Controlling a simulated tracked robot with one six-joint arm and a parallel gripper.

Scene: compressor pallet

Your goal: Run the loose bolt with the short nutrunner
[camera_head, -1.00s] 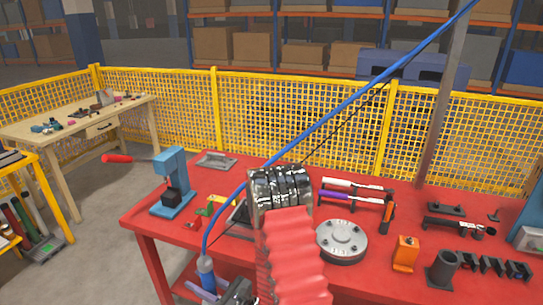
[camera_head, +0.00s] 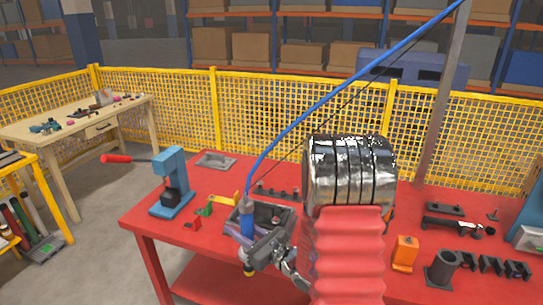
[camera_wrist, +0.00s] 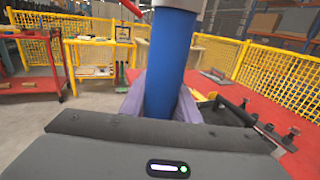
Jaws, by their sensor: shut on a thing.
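My gripper (camera_head: 248,238) is shut on an upright blue nutrunner (camera_head: 247,222). A blue hose rises from the nutrunner's grey top. Its lower end hangs below my gripper in front of the red bench's front edge. In the wrist view, the blue body (camera_wrist: 170,65) stands between the purple finger pads (camera_wrist: 187,105); its lower end is hidden there. I cannot make out the loose bolt. The round grey flange with bolts is hidden behind my arm in the head view.
The red bench (camera_head: 190,240) holds a blue press (camera_head: 173,185), a dark open bin (camera_head: 287,212), a row of dark pegs (camera_head: 277,190), an orange block (camera_head: 405,252) and a dark cylinder (camera_head: 442,268). Yellow mesh fencing (camera_head: 250,120) stands behind. The blue hose (camera_head: 340,92) crosses overhead.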

